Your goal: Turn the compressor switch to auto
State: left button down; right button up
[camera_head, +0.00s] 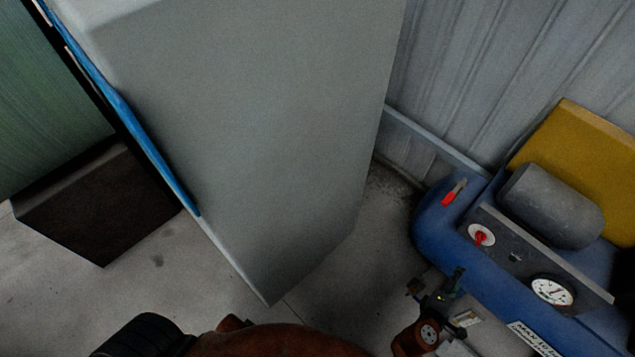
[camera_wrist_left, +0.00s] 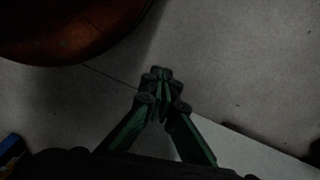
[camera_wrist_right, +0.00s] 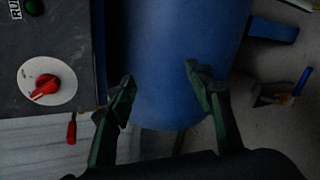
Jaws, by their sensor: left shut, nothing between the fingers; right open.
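The compressor is a blue tank (camera_head: 432,225) at the right of the head view, with a dark control panel (camera_head: 516,257). Its switch is a red knob (camera_head: 481,238) on a white disc. In the right wrist view the red knob (camera_wrist_right: 43,87) is at left, its handle slanting to the lower left; no position labels are readable. My right gripper (camera_head: 436,282) is open and empty, beside the panel, apart from the knob. In its wrist view the fingers (camera_wrist_right: 160,84) are spread in front of the blue tank. My left gripper (camera_wrist_left: 161,88) is shut and empty above the floor.
A round gauge (camera_head: 552,291) sits on the panel, and a red-handled lever (camera_head: 454,192) on the tank. A grey motor (camera_head: 550,206) and yellow guard (camera_head: 580,150) stand behind. A tall grey cabinet (camera_head: 250,130) fills the middle. Bare floor (camera_head: 340,275) lies between cabinet and compressor.

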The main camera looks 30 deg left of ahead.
aim_at(477, 242)
jog(key=a+r+n+t+h+b, duration=0.15)
jog(key=a+r+t+b, duration=0.25)
jog(key=r, duration=0.9)
jog(key=b+x, duration=0.1)
jog(key=x, duration=0.1)
jog(key=b+x, duration=0.1)
jog(key=x, duration=0.4)
jog(key=shift+w+r+b, duration=0.15)
jog(key=shift+r+b, duration=0.1)
jog(key=shift+b, duration=0.15)
jog(key=shift+w+r, duration=0.1)
jog(key=shift+w, duration=0.25)
pick_arm(q)
notch_tip(477, 242, up, 8)
jog(key=w+d, duration=0.2)
jog(key=shift+w+h, duration=0.3)
pick_arm(e)
jog(key=c, duration=1.2)
jog(key=shift+o, duration=0.2)
